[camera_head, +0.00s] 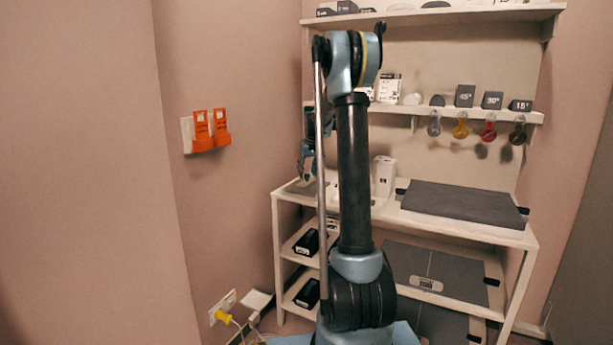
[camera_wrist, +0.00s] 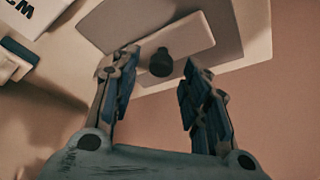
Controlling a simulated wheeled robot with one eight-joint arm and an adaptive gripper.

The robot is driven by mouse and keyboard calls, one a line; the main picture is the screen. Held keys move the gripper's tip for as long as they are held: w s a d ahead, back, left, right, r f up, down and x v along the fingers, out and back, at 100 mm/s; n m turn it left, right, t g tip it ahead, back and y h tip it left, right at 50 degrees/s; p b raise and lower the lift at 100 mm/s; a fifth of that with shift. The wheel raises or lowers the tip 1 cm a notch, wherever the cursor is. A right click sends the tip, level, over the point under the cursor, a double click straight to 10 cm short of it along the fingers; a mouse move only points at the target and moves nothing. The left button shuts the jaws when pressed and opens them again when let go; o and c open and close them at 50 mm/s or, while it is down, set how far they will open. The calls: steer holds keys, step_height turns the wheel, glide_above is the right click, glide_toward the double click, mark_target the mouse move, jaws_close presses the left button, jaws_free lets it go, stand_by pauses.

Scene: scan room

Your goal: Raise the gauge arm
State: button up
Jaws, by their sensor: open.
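My gripper (camera_wrist: 160,66) is open, its two blue-grey fingers spread apart in the wrist view. A dark round knob (camera_wrist: 161,62) shows between the fingertips, in front of a pale flat plate (camera_wrist: 195,38). I cannot tell whether the fingers touch the knob. The pale plate lies over a grey flat base (camera_wrist: 222,18); it may be the gauge arm, but I cannot be sure. In the head view my gripper (camera_head: 306,172) points down above a grey flat pad (camera_head: 301,188) at the table's left end. My own arm hides part of that area.
The white table (camera_head: 445,229) also holds a white box (camera_head: 385,176) and a large dark grey slab (camera_head: 463,202). A shelf (camera_head: 460,112) with hanging coloured discs is above. Orange holders (camera_head: 211,130) are on the left wall. Dark items fill the lower shelves.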

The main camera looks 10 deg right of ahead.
mark_target(307, 175)
steer(key=shift+w+f, duration=0.25)
steer(key=shift+f, duration=0.4)
steer(key=shift+c, duration=0.4)
jaws_close()
steer(key=shift+r, duration=0.15)
step_height(307, 175, up, 19)
steer(key=shift+w+r, duration=0.1)
steer(key=shift+o, duration=0.4)
jaws_free()
